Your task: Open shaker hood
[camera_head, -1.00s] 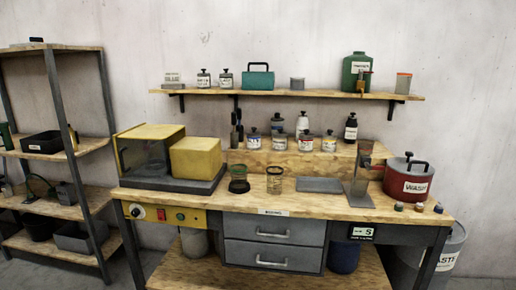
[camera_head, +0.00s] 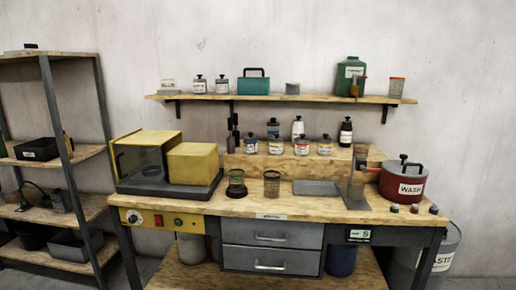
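The shaker (camera_head: 165,163) stands at the left end of the workbench. It has a yellow hood (camera_head: 147,155) with a dark see-through front panel, and a yellow box-shaped housing (camera_head: 193,163) on its right. Both sit on a dark grey base (camera_head: 168,189). The hood appears to be down and shut. Neither of my grippers is in view.
Two cups, one with a green rim (camera_head: 236,184) and one brownish (camera_head: 271,184), stand right of the shaker. A grey flat plate (camera_head: 316,188) and a red WASH pot (camera_head: 404,181) lie further right. A metal shelf rack (camera_head: 62,120) stands at the left.

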